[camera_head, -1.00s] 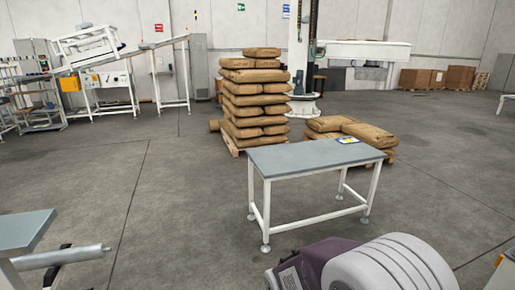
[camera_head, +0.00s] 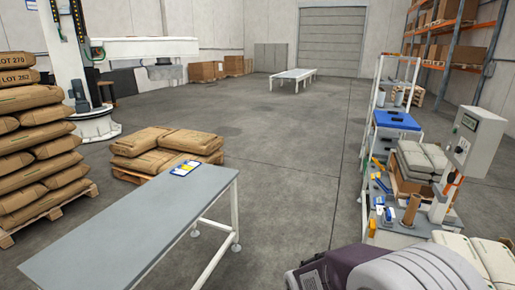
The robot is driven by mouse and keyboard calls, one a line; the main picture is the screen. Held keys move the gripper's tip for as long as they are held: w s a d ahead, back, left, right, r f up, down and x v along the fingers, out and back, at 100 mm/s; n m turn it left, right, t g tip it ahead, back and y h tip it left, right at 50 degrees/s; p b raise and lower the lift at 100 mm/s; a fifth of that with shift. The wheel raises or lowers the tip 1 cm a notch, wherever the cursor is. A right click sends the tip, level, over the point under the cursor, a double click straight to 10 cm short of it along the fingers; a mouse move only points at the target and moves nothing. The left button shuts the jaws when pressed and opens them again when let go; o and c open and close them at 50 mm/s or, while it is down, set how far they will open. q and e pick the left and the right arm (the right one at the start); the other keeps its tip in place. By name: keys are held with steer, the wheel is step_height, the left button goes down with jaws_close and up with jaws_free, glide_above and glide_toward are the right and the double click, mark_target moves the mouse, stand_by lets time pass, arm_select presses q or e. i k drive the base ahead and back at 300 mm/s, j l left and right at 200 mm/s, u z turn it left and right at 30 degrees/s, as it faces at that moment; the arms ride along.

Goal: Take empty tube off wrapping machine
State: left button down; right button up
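A tall white column machine (camera_head: 65,70) with a round base and a long white horizontal beam (camera_head: 145,47) stands at the back left. I cannot tell whether it is the wrapping machine, and I see no tube on it. A short brown cylinder (camera_head: 411,209), which looks like a cardboard tube, stands slightly tilted on a cluttered bench at the right. Part of my own arm, purple and white, fills the bottom right of the picture. Neither of my grippers shows.
A grey-topped table (camera_head: 120,235) stands in front, with a blue and yellow card (camera_head: 187,168) on it. Stacked brown sacks (camera_head: 35,150) stand at the left and a lower sack pile (camera_head: 165,150) behind the table. A shelf cart (camera_head: 398,122) and sacks stand at the right. The middle floor is clear.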

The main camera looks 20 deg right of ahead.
mark_target(414, 202)
steer(key=i+l+z, duration=0.3)
steer(key=i+z, duration=0.15)
steer(key=i, duration=0.25)
steer(key=i+z, duration=0.5)
steer(key=i, duration=0.25)
steer(key=i+j+z, duration=0.2)
steer(key=i+z, duration=0.25)
steer(key=i, duration=0.25)
steer(key=i+z, duration=0.8)
steer(key=i+j+z, duration=0.2)
steer(key=i+z, duration=0.2)
steer(key=i+j+z, duration=0.55)
steer(key=i+j, duration=0.35)
steer(key=j, duration=0.1)
